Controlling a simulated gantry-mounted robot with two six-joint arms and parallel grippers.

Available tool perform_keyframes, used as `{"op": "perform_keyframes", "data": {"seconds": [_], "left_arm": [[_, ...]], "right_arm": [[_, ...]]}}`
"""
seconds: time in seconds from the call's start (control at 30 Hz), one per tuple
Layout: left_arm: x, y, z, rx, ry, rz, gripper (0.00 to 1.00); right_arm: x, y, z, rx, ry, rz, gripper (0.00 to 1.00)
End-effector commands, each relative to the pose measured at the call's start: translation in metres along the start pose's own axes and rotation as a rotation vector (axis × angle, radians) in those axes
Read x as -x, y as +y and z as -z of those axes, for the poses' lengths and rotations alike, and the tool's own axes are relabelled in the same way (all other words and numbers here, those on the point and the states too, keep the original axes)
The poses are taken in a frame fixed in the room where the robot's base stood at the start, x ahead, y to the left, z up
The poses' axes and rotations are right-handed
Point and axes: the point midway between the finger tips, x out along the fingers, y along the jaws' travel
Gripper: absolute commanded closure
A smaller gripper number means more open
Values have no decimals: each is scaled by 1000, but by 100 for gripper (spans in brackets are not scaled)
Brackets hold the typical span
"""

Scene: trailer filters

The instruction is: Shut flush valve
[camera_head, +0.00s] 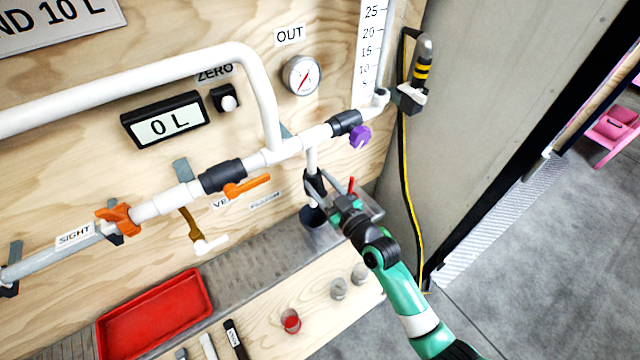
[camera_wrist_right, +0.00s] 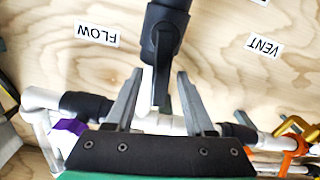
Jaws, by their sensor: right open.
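A black valve body (camera_head: 315,183) sits on the white vertical pipe that drops from the main line, above a dark cup (camera_head: 313,217). I cannot read a flush label on it. In the right wrist view the black valve body (camera_wrist_right: 166,28) shows with a dark grey lever (camera_wrist_right: 161,88). My right gripper (camera_head: 326,198) is at this valve. In the right wrist view its two fingers (camera_wrist_right: 156,85) are open and stand apart on either side of the lever. A small red part (camera_head: 351,186) shows beside the gripper. My left gripper is not in view.
An orange handle (camera_head: 247,187), a purple knob (camera_head: 360,137) and an orange clamp-like valve (camera_head: 119,219) are on the pipework. A gauge (camera_head: 301,75) and a 0 L display (camera_head: 164,121) are on the board. A red tray (camera_head: 155,312) and small cups lie below.

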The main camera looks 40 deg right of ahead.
Motion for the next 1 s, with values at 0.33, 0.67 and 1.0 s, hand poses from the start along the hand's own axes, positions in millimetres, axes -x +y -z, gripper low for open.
{"op": "perform_keyframes", "data": {"seconds": [0.33, 0.67, 1.0], "left_arm": [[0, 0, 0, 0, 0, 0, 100], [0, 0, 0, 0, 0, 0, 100], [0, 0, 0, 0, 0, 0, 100]], "right_arm": [[-1, 0, 0, 0, 0, 0, 68], [0, 0, 0, -1, 0, 0, 100], [0, 0, 0, -1, 0, 0, 100]]}}
